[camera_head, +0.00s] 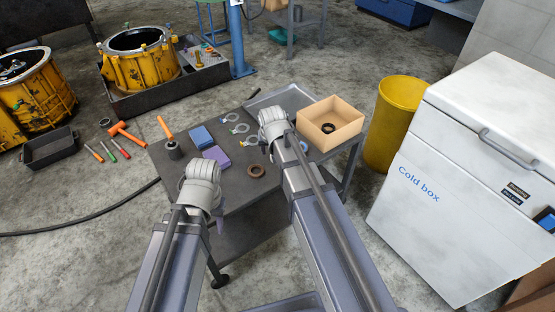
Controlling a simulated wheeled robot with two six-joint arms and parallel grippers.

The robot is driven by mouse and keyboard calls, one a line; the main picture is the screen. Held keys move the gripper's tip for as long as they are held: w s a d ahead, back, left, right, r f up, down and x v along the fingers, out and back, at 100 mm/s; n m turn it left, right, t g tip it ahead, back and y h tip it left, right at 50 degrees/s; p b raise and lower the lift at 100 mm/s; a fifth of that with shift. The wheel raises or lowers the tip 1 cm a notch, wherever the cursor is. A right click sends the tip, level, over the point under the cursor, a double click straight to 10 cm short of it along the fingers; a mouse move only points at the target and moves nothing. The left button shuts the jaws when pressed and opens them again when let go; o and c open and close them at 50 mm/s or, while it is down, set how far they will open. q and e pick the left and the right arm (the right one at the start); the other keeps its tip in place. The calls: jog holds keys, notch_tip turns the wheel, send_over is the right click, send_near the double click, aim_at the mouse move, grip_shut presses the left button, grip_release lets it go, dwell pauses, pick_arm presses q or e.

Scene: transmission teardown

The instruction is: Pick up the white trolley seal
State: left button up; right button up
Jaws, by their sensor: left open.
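Several pale rings with small blue parts lie in a row on the dark trolley top (235,192). They are an upper ring (231,117), a middle ring (241,128) and a lower ring (250,141); which one is the white seal I cannot tell for sure. My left gripper (217,217) is open, mostly hidden by its own wrist, over the trolley's near left part and apart from the rings. My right gripper (267,149) is largely hidden below its wrist, close to the right of the lower ring; its jaws cannot be made out.
A brown ring (257,171), a purple block (216,156), a blue block (201,137) and an orange-handled mallet (170,142) lie on the trolley. An open cardboard box (345,138) holds a dark ring. A yellow bin (392,135) and white cold box (450,210) stand right.

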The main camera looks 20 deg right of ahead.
jog(key=b+x, duration=0.4)
jog(key=x, duration=0.1)
jog(key=shift+s+f+b, duration=0.1)
jog(key=shift+f+b, duration=0.05)
jog(key=shift+b, duration=0.2)
jog(key=shift+d, duration=0.1)
jog(key=shift+c, duration=0.2)
grip_shut()
